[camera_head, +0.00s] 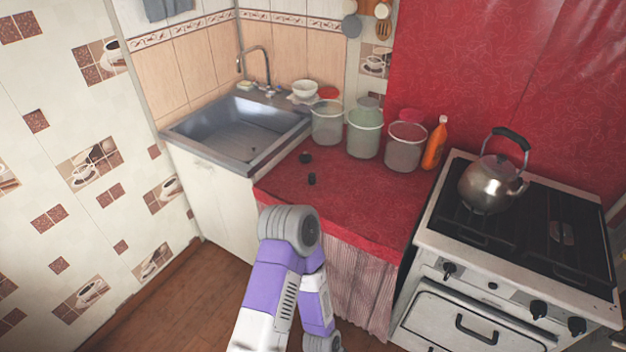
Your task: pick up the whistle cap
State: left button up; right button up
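Two small dark pieces lie on the red oilcloth counter (350,213). One is a low black piece (305,157) near the sink's edge; the other is a small upright black cylinder (311,179) a little nearer the front. Either could be the whistle cap; they are too small to tell which. A steel kettle (487,186) with a black handle stands on the stove. One of my purple and white arms rises in front of the counter with its bend near the counter's front edge. Neither of my grippers shows.
Several translucent canisters, one of them (365,135), and an orange bottle (435,143) line the back of the counter. A steel sink (235,130) is left, with a white bowl (304,89) behind. The stove (540,225) is right. The counter's front middle is clear.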

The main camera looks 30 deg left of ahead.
aim_at(312, 179)
jog(key=u, duration=0.9)
jog(key=k, duration=1.15)
jog(key=u, duration=1.4)
jog(key=i, duration=0.65)
jog(key=z, duration=0.5)
jog(key=i, duration=1.55)
jog(key=z, duration=1.05)
